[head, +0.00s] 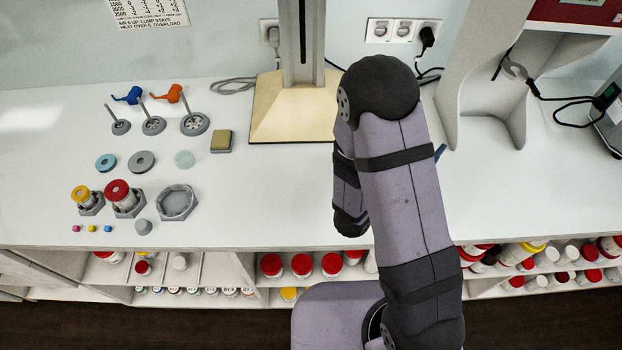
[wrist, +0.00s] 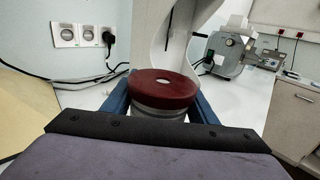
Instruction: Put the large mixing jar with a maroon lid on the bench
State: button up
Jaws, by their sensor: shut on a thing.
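In the wrist view, my gripper (wrist: 161,110) is shut on the large mixing jar with a maroon lid (wrist: 163,87). The blue fingers sit on either side of the jar, just below the lid. The lid is round with a pale spot at its centre, and the jar looks upright. In the head view my arm hides the jar and nearly all of the gripper; only a bit of blue shows at the arm's right edge. The white bench (head: 280,190) lies below. I cannot tell whether the jar's base touches it.
A grey mill stand (head: 490,100) is behind and right of the arm; a wood-based column (head: 285,115) stands left. Hexagonal holders with yellow-lidded (head: 82,195) and red-lidded (head: 117,192) jars, discs and stirrers fill the bench's left. Lidded jars (head: 301,265) line the shelf below.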

jog(key=w+a+n+t+y+b, duration=0.1)
jog(key=a+n+t+y+b, duration=0.2)
jog(key=a, duration=2.2)
jog(key=n+t+y, duration=0.1)
jog(key=n+y, duration=0.2)
jog(key=y, duration=0.2)
jog(key=shift+w+a+r+t+b, duration=0.3)
jog(key=shift+w+r+b, duration=0.05)
jog(key=shift+r+b, duration=0.05)
jog(key=shift+f, duration=0.1)
notch_tip(320, 180, down, 6)
jog(key=shift+f, duration=0.1)
jog(key=shift+f+p, duration=0.5)
jog(key=shift+f, duration=1.3)
jog(key=shift+f, duration=0.1)
